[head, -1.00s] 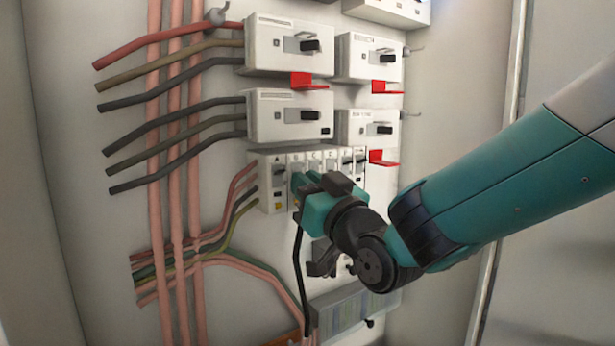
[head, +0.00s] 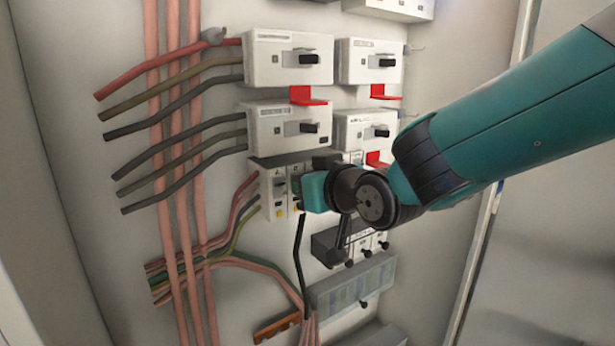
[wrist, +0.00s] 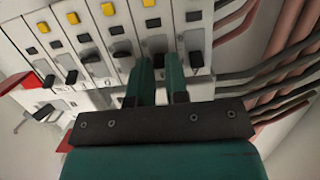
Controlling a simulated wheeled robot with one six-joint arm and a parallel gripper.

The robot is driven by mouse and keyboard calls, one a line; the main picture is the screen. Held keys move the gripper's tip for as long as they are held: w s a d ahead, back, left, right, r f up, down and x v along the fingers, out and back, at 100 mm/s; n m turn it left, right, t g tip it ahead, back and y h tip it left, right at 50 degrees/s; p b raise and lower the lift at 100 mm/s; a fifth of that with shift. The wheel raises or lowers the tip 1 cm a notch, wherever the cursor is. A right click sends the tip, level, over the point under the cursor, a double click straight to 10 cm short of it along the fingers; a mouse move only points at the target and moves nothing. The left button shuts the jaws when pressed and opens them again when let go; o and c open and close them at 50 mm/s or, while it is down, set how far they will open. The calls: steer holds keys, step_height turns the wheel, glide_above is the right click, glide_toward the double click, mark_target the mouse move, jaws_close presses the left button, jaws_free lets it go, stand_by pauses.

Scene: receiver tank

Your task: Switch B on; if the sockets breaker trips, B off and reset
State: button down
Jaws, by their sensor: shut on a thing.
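A row of slim white breaker modules sits below the large switches. Module A (head: 272,192) is at its left end, and its black lever also shows in the wrist view (wrist: 195,58). Module B (head: 296,172) is beside it. My gripper (head: 302,188) is at B, its two green fingers (wrist: 161,64) shut on B's lever (wrist: 158,60); the fingers and wrist hide much of it. Modules to the right of B are mostly hidden by my wrist in the head view. In the wrist view they show with yellow buttons (wrist: 107,9) and black levers (wrist: 122,50). Which is the sockets breaker cannot be told.
Large switch units (head: 288,127) with black handles stand just above the row, with red tabs (head: 308,96) jutting out. Cables (head: 185,150) run down the left. A grey box (head: 350,285) lies below. A cabinet edge (head: 490,215) is at the right.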

stand_by(0.3)
steer(key=c, duration=1.4)
jaws_free()
steer(key=b+v, duration=0.1)
steer(key=v, duration=1.6)
steer(key=shift+d, duration=0.2)
steer(key=shift+s, duration=0.1)
